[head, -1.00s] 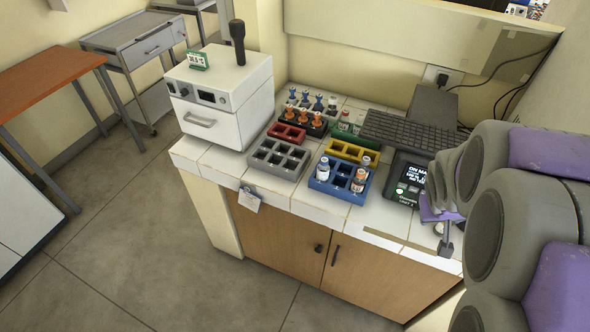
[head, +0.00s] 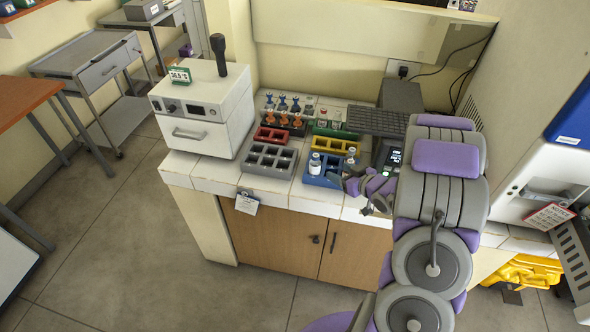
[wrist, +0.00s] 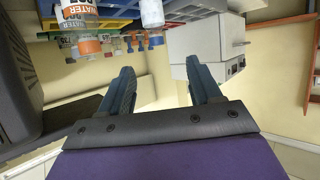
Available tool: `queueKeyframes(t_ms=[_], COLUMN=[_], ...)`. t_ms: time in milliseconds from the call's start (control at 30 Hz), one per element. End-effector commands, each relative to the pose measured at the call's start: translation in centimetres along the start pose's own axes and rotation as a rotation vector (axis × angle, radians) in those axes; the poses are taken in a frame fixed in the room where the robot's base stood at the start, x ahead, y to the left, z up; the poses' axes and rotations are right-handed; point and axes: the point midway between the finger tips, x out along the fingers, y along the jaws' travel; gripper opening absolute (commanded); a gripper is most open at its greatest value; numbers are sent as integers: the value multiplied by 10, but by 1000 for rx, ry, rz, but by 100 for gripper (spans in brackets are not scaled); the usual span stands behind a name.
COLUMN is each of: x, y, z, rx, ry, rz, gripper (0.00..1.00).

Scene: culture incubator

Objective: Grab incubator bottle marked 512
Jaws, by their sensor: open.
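My gripper (head: 376,206) is open and empty, by the front right of the blue rack (head: 309,182). Its two fingers (wrist: 160,75) also show apart in the wrist view, with nothing between them. White-capped bottles stand in the blue rack, one at its left (head: 315,163) and one at its back right (head: 351,156). The wrist view, which looks upside down, shows an orange-banded bottle labelled WATER (wrist: 88,45) and a pale bottle (wrist: 152,12) beyond the fingers. My arm hides part of the rack. I cannot read 512 on any bottle.
Grey (head: 270,169), red (head: 270,144), yellow (head: 336,152) and green racks sit beside the blue one. A keyboard (head: 377,122) lies behind. A white cabinet (head: 540,180) stands right.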

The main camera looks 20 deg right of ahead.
Motion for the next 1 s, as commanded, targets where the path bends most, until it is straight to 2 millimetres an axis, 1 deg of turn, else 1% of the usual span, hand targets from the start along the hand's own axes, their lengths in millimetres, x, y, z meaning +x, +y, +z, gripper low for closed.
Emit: queueKeyframes(t_ms=[67,167,433,600,733,900,1000], x=[2,14,70,101,116,123,129], y=[2,-1,-16,-16,-9,-4,-5], z=[2,1,-4,-3,-3,-1,-2], rx=[9,8,-8,-8,-2,6,2], ry=[12,17,11,8,11,12,12], rz=[-8,-11,-7,-6,-6,-5,-6], gripper=[63,63,63,63,63,63,63])
